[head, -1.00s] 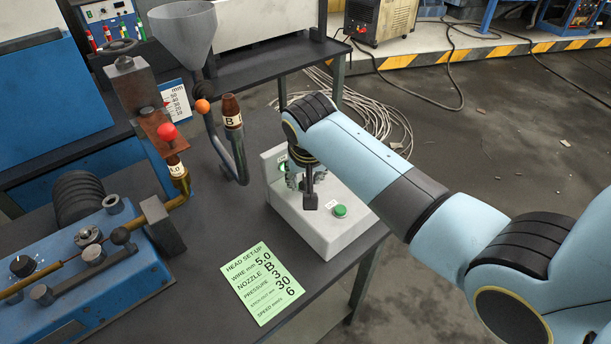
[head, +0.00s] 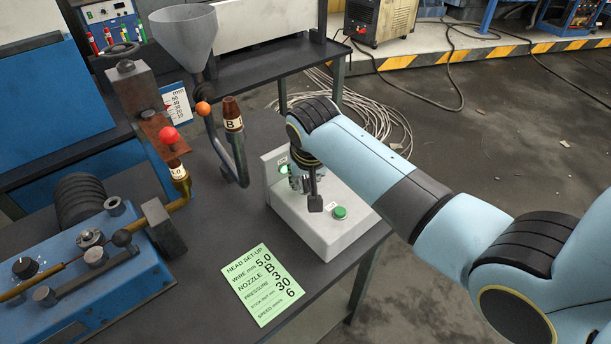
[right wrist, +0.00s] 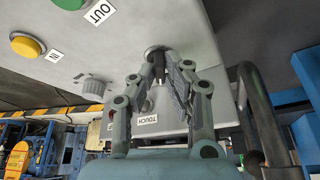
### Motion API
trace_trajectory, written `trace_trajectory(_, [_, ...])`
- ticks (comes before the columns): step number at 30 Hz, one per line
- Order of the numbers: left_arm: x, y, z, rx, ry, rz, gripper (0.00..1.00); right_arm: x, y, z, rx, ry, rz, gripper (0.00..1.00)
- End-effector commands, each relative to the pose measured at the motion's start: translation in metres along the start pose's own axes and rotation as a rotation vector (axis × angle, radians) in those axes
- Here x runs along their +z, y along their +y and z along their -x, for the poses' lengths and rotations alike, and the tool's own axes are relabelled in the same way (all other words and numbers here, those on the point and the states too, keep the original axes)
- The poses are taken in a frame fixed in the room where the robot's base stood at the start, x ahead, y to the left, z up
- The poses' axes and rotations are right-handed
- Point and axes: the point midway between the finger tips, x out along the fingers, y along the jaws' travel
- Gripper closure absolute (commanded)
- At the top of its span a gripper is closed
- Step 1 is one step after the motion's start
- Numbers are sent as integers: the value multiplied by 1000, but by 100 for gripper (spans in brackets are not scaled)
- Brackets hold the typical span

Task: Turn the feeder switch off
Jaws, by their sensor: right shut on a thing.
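The pale feeder control box (head: 333,236) stands on the dark bench in the head view. It has a green button (head: 340,212) on its top and a lit green lamp (head: 283,169) on its raised rear part. My right gripper (head: 299,183) is over the box, partly hidden by its own arm. In the right wrist view, my right gripper (right wrist: 166,76) is shut on a small dark switch lever (right wrist: 158,72), which comes out of a round collar. My left gripper is not in view.
A green set-up card (head: 262,284) lies left of the box. A bent pipe with a brown nozzle (head: 232,113) stands close behind it. A blue machine (head: 95,296) fills the left. In the wrist view, yellow (right wrist: 27,45) and green buttons and a grey knob (right wrist: 95,91) sit beside the gripper.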

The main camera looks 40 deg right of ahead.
Motion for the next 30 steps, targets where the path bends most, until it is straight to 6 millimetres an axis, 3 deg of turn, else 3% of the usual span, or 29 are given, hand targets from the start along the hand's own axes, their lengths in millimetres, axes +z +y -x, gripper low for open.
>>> trace_trajectory(15, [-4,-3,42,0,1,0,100,-3,5,3,-158,0,385,100])
trace_trajectory(30, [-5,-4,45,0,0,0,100,-4,7,-2,-335,1,810,100])
